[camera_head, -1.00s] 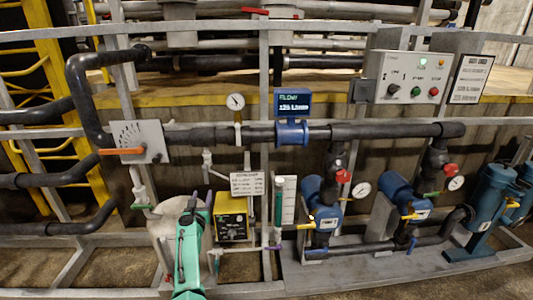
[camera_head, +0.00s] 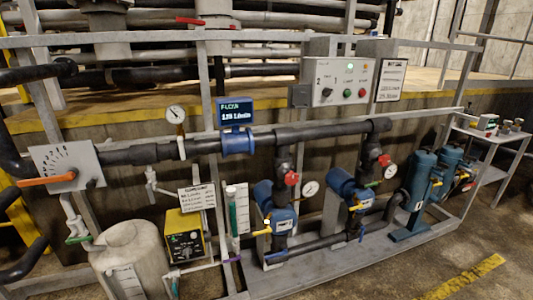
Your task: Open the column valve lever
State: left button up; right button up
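Several valve levers show, and I cannot tell which one is the column valve lever. Two blue upright columns (camera_head: 420,188) stand at the right, with small yellow levers (camera_head: 436,183) on their right side. A slim clear column with a green part (camera_head: 233,214) stands near the middle, with a purple lever (camera_head: 231,260) near its foot. An orange lever (camera_head: 46,181) lies nearly level across a grey dial plate (camera_head: 66,170) at the far left. Neither of my grippers is in view.
A pipe rack with two blue pumps (camera_head: 275,207) fills the middle. A pale tank (camera_head: 130,258) and a yellow box (camera_head: 185,236) stand at the lower left. A grey control box (camera_head: 343,80) hangs above. Concrete floor (camera_head: 470,250) is clear at the lower right.

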aim_at(239, 257)
jog(key=j+z, duration=0.25)
jog(key=z, duration=0.15)
jog(key=i+j+z, duration=0.1)
jog(key=j+z, duration=0.25)
jog(key=i+j+z, duration=0.1)
jog(key=j, duration=0.5)
jog(key=i+j+z, duration=0.1)
jog(key=j, duration=0.45)
jog(key=i+j+z, duration=0.1)
jog(key=j, duration=0.5)
jog(key=i+j+z, duration=0.15)
jog(key=j, duration=0.45)
